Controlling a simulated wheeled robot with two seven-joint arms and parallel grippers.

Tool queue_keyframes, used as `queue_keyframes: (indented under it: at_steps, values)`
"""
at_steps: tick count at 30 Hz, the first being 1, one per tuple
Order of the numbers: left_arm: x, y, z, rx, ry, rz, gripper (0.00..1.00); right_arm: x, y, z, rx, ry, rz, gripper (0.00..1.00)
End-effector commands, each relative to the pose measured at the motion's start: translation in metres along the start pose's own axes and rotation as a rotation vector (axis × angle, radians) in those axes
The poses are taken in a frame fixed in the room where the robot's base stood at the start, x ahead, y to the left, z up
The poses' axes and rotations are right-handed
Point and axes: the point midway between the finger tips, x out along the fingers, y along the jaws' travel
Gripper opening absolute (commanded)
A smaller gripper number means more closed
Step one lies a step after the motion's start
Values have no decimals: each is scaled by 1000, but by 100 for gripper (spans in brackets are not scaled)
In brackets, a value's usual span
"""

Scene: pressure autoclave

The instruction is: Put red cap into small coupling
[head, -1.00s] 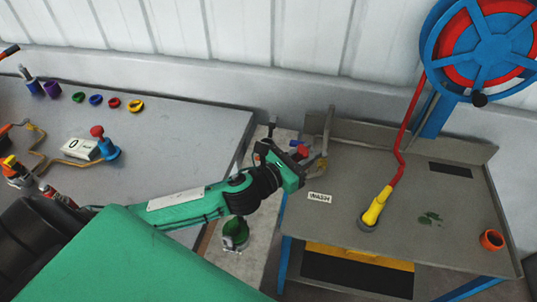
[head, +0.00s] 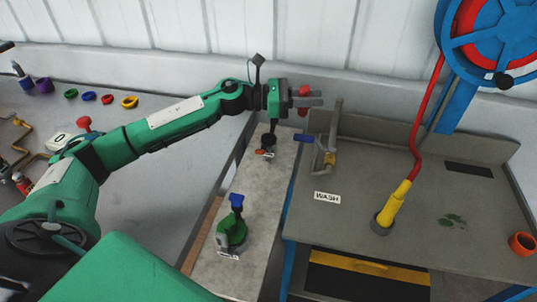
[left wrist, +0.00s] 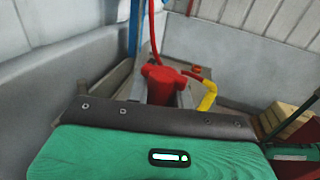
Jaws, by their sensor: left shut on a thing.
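My left gripper (head: 303,101) is raised above the back end of the narrow light bench, near the wall. It is shut on the red cap (head: 303,91), which shows between its fingers. In the left wrist view the red cap (left wrist: 160,84) stands in front of the dark gripper edge. Below the gripper, a small black fitting (head: 269,143) with an orange-red part stands on the bench. Nearer, a green fitting (head: 232,234) with a blue top stands there too. I cannot tell which one is the small coupling. My right gripper is not in view.
A yellow nozzle (head: 394,204) on a red hose stands on that table. Several coloured rings lie on the grey table (head: 180,165) at left. The bench middle is clear.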

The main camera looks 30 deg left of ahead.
Motion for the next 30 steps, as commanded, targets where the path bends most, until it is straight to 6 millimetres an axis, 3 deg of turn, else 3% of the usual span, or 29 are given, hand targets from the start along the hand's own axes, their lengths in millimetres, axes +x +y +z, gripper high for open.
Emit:
queue_keyframes:
  at_steps: [1,6,12,16,20,30]
  values:
    - [-8,11,-1,4,-4,-31,0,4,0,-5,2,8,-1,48]
    - [-41,34,22,6,-4,-143,0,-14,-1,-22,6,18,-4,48]
    - [-75,46,44,4,-2,-223,0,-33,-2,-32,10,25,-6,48]
    - [-84,47,47,0,0,-243,0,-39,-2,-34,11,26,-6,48]
    - [-85,47,26,-5,2,-246,0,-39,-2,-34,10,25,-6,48]
    - [-84,46,-64,-5,1,-246,0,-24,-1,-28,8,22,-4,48]
